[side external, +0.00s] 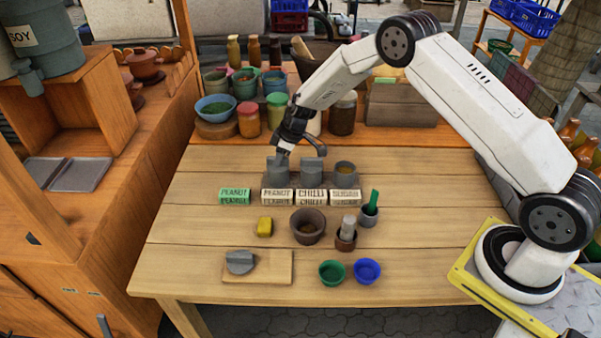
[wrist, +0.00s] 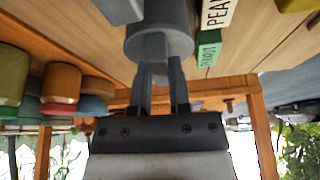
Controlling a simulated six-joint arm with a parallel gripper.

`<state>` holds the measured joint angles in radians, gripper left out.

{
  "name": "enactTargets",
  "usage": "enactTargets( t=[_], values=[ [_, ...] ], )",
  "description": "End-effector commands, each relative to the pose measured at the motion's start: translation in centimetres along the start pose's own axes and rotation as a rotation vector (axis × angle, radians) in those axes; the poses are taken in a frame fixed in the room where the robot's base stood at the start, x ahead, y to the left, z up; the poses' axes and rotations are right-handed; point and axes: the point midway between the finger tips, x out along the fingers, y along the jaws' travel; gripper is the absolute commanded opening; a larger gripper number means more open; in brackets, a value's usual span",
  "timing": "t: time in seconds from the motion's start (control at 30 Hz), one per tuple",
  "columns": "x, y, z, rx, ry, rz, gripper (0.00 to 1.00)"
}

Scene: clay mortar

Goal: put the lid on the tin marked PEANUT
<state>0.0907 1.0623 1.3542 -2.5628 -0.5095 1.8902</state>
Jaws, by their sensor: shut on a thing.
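My gripper (side external: 281,152) is above the left grey tin (side external: 277,180), behind a white PEANUT label (side external: 277,197). In the wrist view my gripper (wrist: 156,78) is shut on the upright grip of a round grey lid (wrist: 160,42). The lid is at the top of that tin; I cannot tell whether it is fully seated. A green PEANUT tag (side external: 234,196) lies left of the white label. The middle tin (side external: 311,180), by the CHILLI label (side external: 311,197), has a grey lid on it. The right tin (side external: 345,182) is open with tan contents.
Another grey lid (side external: 240,263) rests on a wooden board (side external: 272,268) at the front left.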

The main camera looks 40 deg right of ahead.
Motion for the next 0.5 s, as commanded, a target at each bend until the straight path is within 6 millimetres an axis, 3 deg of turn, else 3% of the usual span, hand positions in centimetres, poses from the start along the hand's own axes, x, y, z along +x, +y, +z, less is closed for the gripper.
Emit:
enactTargets(
  t=[0.37, 0.4, 0.5],
  values=[
    [0.06, 0.02, 0.01, 0.000, 0.001, 0.001, 0.00],
    [0.05, 0.02, 0.01, 0.000, 0.001, 0.001, 0.29],
    [0.05, 0.01, 0.00, 0.000, 0.000, 0.001, 0.60]
  ],
)
